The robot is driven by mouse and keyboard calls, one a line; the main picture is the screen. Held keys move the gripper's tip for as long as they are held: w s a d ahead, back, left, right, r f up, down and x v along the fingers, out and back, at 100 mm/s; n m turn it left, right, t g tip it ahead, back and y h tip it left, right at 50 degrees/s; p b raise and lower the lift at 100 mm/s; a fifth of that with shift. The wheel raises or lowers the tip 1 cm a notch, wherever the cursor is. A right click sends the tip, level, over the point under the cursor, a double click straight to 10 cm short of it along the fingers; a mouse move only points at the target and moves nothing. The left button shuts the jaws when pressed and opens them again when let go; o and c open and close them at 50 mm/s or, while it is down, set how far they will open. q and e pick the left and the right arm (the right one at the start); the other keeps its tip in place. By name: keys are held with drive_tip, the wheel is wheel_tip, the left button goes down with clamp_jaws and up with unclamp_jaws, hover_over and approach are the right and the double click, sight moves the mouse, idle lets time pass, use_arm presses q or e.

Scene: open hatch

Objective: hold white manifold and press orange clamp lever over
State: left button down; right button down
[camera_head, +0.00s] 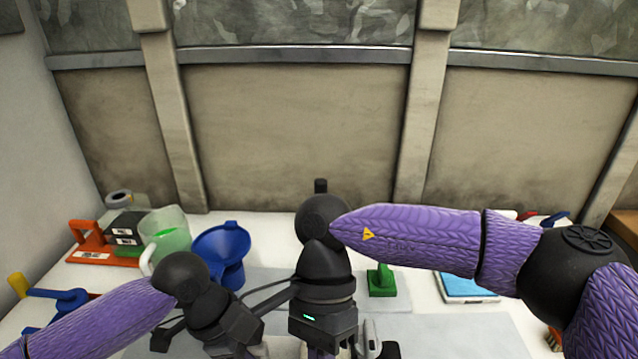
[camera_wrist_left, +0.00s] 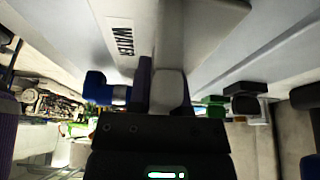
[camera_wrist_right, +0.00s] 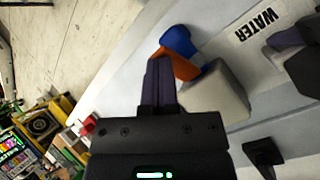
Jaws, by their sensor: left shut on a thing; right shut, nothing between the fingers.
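The white manifold (camera_wrist_right: 215,95) shows in the right wrist view as a pale block beside a surface labelled WATER. The orange clamp lever (camera_wrist_right: 182,66) lies against its side, with a blue piece (camera_wrist_right: 180,40) just beyond. My right gripper (camera_wrist_right: 158,62) is shut and empty, its fingertips right beside the orange lever; I cannot tell whether they touch. My left gripper (camera_wrist_left: 165,75) is shut on a pale part of the manifold (camera_wrist_left: 168,92). In the head view my left gripper (camera_head: 240,340) and right gripper (camera_head: 322,345) are close together, and they mostly hide the manifold and lever.
A blue funnel (camera_head: 222,250), a clear jug (camera_head: 165,235) and an orange-handled holder (camera_head: 90,240) stand at the left. A green block (camera_head: 381,281) sits right of my right gripper. A blue-topped tray (camera_head: 465,287) lies farther right. A wall closes off the back.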

drive_tip(key=shift+s+f, duration=0.4)
drive_tip(key=shift+s, duration=0.35)
drive_tip(key=shift+s+f, duration=0.35)
drive_tip(key=shift+s, duration=0.35)
drive_tip(key=shift+s+f, duration=0.4)
drive_tip(key=shift+s, duration=0.35)
drive_tip(key=shift+s, duration=0.1)
drive_tip(key=shift+a, duration=0.1)
drive_tip(key=shift+w+r, duration=0.65)
drive_tip(key=shift+w, duration=0.55)
drive_tip(key=shift+w+r, duration=0.6)
drive_tip(key=shift+w, duration=0.55)
drive_tip(key=shift+w+r, duration=0.65)
drive_tip(key=shift+w, duration=0.55)
wheel_tip(320, 180, up, 7)
drive_tip(key=s+t, duration=0.1)
drive_tip(key=t, duration=0.3)
drive_tip(key=shift+m, duration=0.3)
drive_tip(key=x, duration=0.6)
drive_tip(key=shift+s+f, duration=0.15)
drive_tip(key=shift+s, duration=0.1)
drive_tip(key=shift+f, duration=0.1)
